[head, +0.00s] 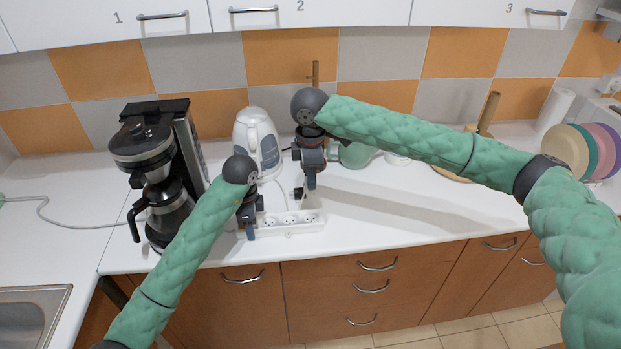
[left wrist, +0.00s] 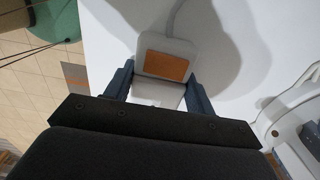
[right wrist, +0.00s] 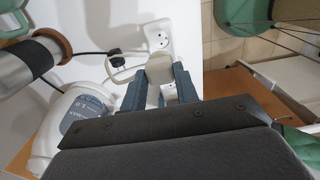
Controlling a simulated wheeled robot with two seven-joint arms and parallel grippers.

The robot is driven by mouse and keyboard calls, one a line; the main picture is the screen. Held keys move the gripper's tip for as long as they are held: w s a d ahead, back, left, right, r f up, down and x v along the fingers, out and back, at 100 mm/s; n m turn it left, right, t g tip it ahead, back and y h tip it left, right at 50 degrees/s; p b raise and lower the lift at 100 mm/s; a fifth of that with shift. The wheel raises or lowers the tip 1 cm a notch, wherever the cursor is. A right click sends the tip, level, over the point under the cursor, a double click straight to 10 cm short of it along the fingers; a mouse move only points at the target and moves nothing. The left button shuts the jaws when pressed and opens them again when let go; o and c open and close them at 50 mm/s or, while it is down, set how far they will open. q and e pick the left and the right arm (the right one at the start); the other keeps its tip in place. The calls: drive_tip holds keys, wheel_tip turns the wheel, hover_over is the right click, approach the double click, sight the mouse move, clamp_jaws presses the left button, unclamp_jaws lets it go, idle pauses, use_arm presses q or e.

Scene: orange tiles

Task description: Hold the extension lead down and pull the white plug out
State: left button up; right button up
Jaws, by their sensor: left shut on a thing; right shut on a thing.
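The white extension lead (head: 292,228) lies near the counter's front edge, with several round sockets showing. My left gripper (head: 249,230) is shut on its left end; in the left wrist view, an orange switch (left wrist: 164,66) shows on the lead just beyond the fingers. My right gripper (head: 311,186) is shut on the white plug (right wrist: 160,68). In the head view, the fingertips are above the lead with a gap below them, and sockets are visible under them. The plug looks clear of the lead; its pins are hidden. Its white cord curves to the left in the right wrist view.
A black plug (right wrist: 117,59) with a black cord sits beside the lead. A white kettle (head: 256,140) stands behind the lead, and a coffee maker (head: 150,165) to the left. The counter to the right of the lead is clear.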

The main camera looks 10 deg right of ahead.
drive_tip(key=shift+r, duration=2.4)
use_arm(q)
drive_tip(key=o, duration=1.3)
drive_tip(key=shift+w+r, duration=0.1)
drive_tip(key=shift+r, duration=3.65)
